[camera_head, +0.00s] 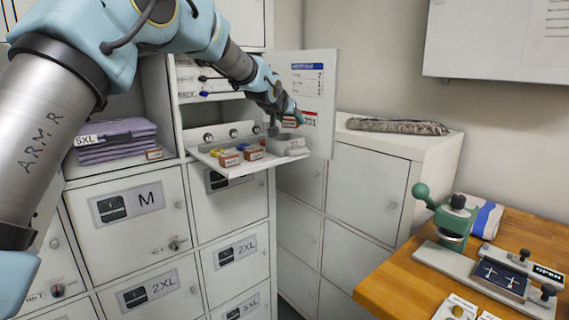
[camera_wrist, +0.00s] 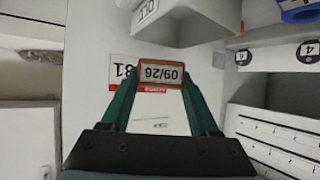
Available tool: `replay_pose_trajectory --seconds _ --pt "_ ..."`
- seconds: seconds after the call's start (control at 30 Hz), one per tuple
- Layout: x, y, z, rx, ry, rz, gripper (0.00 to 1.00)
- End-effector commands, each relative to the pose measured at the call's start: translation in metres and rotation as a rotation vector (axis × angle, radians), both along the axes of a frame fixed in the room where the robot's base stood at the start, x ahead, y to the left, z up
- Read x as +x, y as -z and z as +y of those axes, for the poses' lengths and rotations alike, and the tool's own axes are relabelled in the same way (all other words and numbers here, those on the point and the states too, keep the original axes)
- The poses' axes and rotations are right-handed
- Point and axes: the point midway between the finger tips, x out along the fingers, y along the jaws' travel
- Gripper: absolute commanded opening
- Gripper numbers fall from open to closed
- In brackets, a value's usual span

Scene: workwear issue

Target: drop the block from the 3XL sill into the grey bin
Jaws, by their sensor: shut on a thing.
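My gripper (camera_head: 290,116) is raised in front of the open white door, above the fold-down shelf. In the wrist view its green fingers (camera_wrist: 160,84) are shut on an orange-edged block (camera_wrist: 161,74) with a white "09/26" label. The small grey bin (camera_head: 287,144) sits at the shelf's right end, just below my gripper; a pale grey container (camera_wrist: 185,22) with a tag shows above the fingers in the wrist view. Another orange-brown block (camera_head: 153,154) lies on the sill of the cubby with folded purple clothes, whose tag (camera_head: 87,140) is hard to read.
The fold-down shelf (camera_head: 232,168) also carries several small boxes (camera_head: 229,159) left of the bin. The open door (camera_head: 318,95) stands close behind my gripper. A wooden table (camera_head: 395,283) with a green press (camera_head: 455,222) is at the right.

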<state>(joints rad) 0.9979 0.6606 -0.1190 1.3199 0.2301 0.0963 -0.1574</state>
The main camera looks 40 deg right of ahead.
Motion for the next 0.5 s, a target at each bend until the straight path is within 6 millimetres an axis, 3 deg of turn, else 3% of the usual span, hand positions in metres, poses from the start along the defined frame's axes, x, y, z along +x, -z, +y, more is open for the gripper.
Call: replay_pose_trajectory --seconds 0.03,0.2,0.5 --pt "0.0 0.01 0.0 0.0 0.0 0.0 0.09" --pt "0.0 0.025 0.0 0.0 0.0 0.0 0.09" --pt "0.0 0.026 0.0 -0.001 0.0 0.0 0.09"
